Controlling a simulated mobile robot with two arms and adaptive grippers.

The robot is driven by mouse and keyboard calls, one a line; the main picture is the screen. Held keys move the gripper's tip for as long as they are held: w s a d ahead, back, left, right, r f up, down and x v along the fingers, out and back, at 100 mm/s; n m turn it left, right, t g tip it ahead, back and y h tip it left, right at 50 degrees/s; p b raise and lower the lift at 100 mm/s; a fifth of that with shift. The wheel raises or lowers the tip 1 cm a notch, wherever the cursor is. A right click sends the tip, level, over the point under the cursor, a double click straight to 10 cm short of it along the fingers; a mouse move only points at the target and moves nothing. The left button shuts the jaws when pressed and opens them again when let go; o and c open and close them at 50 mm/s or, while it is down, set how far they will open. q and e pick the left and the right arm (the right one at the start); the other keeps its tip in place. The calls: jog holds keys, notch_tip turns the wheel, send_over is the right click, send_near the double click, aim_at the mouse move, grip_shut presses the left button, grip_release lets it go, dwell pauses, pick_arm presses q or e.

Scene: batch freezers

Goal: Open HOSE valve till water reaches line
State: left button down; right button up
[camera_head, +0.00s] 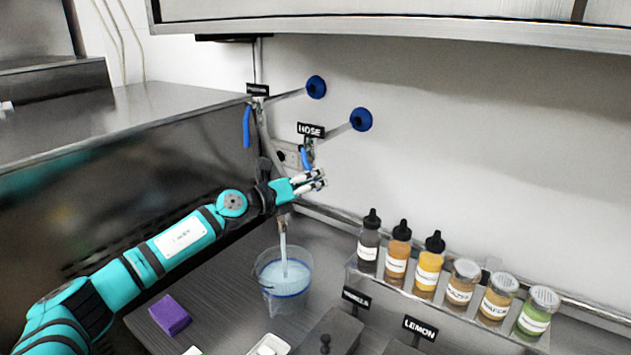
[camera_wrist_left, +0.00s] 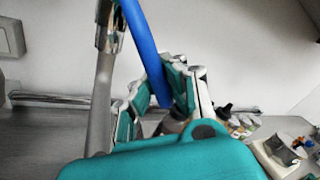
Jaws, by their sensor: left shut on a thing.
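The HOSE sign (camera_head: 311,130) is on the wall fitting, above a valve with a blue handle (camera_head: 306,158). My left gripper (camera_head: 318,180) is at the lower end of this handle. In the left wrist view, the blue handle (camera_wrist_left: 140,42) runs down between the fingers of my left gripper (camera_wrist_left: 165,92), which is shut on it. Water (camera_head: 284,242) streams from the hose end (camera_head: 283,222) into a clear container (camera_head: 262,262) below. The exact water level against the line is unclear. My right gripper is out of view.
Another valve with a blue handle (camera_head: 247,127) is to the left. A rack of bottles and shakers (camera_head: 398,250) stands at the right. A purple sponge (camera_head: 170,314) lies left of the container. The LEMON sign (camera_head: 420,328) is in front of the rack.

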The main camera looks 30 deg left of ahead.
pick_arm(q)
jog(key=shift+w+f, duration=0.1)
jog(key=shift+w, duration=0.05)
jog(key=shift+d+f, duration=0.1)
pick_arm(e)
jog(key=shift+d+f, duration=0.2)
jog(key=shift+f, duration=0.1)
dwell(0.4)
